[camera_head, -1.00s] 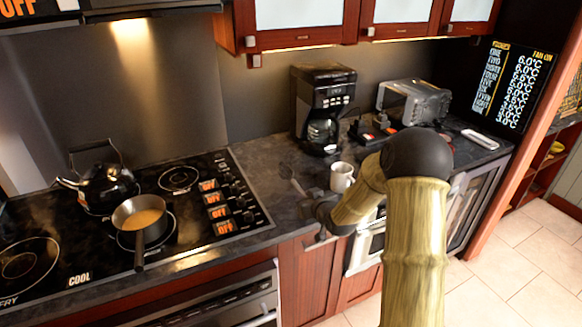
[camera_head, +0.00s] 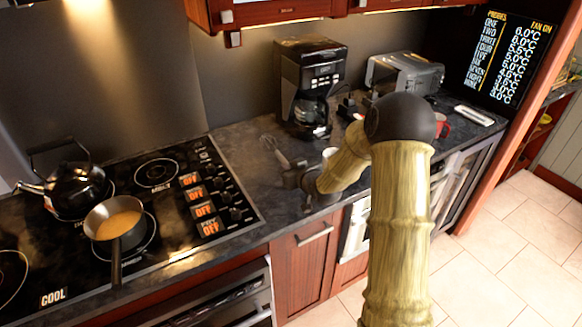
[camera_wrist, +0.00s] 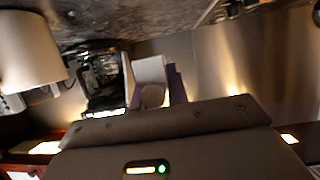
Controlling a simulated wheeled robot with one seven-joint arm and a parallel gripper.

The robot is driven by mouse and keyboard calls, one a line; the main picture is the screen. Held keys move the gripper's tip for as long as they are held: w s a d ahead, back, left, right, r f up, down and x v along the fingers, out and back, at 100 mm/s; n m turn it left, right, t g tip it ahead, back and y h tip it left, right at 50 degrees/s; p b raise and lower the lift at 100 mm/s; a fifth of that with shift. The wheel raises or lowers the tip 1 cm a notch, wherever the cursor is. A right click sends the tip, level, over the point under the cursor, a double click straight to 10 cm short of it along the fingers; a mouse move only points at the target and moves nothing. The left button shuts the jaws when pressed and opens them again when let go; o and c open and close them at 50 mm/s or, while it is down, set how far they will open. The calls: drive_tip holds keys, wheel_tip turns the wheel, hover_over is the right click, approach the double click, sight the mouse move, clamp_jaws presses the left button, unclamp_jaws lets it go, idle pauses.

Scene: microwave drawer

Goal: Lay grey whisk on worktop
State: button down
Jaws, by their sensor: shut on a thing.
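The grey whisk (camera_head: 271,147) shows in the head view over the worktop (camera_head: 240,139), between the hob and the coffee maker. Its wire head points up and left, away from my gripper (camera_head: 293,174). My gripper is shut on the handle end. I cannot tell whether the whisk touches the worktop or hangs just above it. In the wrist view my gripper (camera_wrist: 153,85) closes around a pale piece, and the whisk's wires are not clearly visible.
The coffee maker (camera_head: 309,88) stands behind the whisk. A white mug (camera_head: 329,153) is mostly hidden by my arm. The hob (camera_head: 237,217) with a saucepan (camera_head: 114,222) and kettle (camera_head: 73,187) lies left. A toaster oven (camera_head: 405,73) and red mug (camera_head: 443,126) are right.

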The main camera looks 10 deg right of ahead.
sight(289, 196)
drive_tip(key=shift+s+a+f+b, duration=0.1)
drive_tip(key=shift+a+f+b, duration=0.05)
drive_tip(key=shift+a+b, duration=0.2)
drive_tip(key=f+b, duration=0.2)
drive_tip(key=f, duration=0.1)
drive_tip(key=shift+d+f+b, duration=0.15)
drive_tip(key=shift+d+b, duration=0.1)
drive_tip(key=shift+b, duration=0.15)
drive_tip(key=shift+f+b, duration=2.4)
drive_tip(key=shift+f, duration=0.2)
drive_tip(key=c, duration=1.1)
unclamp_jaws()
drive_tip(key=shift+o, duration=0.2)
drive_tip(key=o, duration=0.6)
